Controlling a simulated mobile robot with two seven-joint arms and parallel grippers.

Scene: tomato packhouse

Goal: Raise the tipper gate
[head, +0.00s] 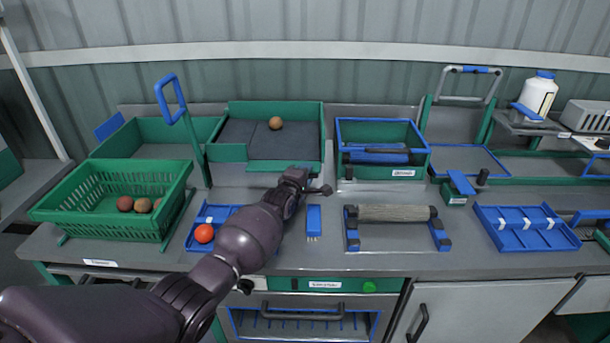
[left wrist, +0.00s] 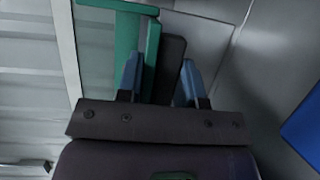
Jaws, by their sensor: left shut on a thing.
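The tipper is a green tray (head: 228,125) with a dark grey bed, at the back left of the bench in the head view. One brownish round fruit (head: 275,123) lies on it. A green gate (head: 232,154) runs along its front edge and looks low. My left gripper (head: 307,172) is at the front right corner of the tipper. In the left wrist view, the blue fingers of my left gripper (left wrist: 160,72) stand on either side of a green upright edge and a dark grey strip (left wrist: 172,65), and are shut on part of this. The exact grip is partly hidden. My right gripper is not in view.
A green slotted crate (head: 75,212) with several fruits stands at left. A blue tray (head: 215,212) holds a red tomato (head: 204,233). A blue brush (head: 314,222), a roller (head: 393,213) and a blue-rimmed green bin (head: 382,131) are at right of my arm.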

